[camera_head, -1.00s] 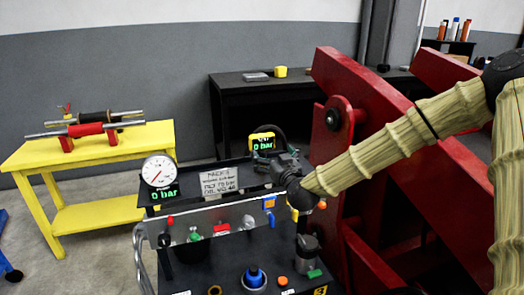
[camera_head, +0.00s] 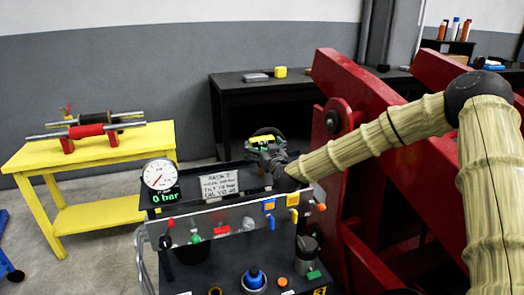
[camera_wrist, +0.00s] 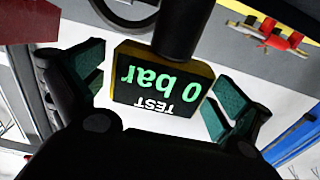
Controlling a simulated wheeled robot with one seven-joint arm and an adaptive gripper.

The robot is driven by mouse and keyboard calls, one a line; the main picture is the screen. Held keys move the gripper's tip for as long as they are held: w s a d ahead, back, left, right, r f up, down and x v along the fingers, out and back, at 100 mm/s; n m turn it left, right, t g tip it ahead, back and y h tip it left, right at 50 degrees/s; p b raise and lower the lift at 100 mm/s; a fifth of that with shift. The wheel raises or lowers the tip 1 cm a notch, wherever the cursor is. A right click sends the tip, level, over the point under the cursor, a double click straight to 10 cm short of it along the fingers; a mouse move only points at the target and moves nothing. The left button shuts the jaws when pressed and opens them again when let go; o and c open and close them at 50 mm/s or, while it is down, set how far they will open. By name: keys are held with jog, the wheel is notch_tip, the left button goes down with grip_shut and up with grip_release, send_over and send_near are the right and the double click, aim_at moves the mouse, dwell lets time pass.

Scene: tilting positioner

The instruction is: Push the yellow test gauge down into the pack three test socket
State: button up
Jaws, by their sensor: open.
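The yellow test gauge (camera_head: 264,138) stands at the back of the console, mostly hidden behind my gripper (camera_head: 270,156) in the head view. In the wrist view the gauge (camera_wrist: 160,82) has a yellow rim and a black face. Its green "0 bar" and white "TEST" appear upside down. My gripper (camera_wrist: 156,88) is open, with one green-padded finger on each side of the gauge. I cannot make out the test socket.
A round white dial gauge (camera_head: 159,174) and a written sign (camera_head: 219,185) stand on the console (camera_head: 200,272), with several coloured valves in front. A large red frame (camera_head: 345,175) rises close on the right. A yellow table (camera_head: 40,160) stands at left.

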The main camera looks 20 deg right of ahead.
jog(key=shift+w, duration=0.3)
jog(key=c, duration=1.2)
jog(key=shift+o, duration=0.2)
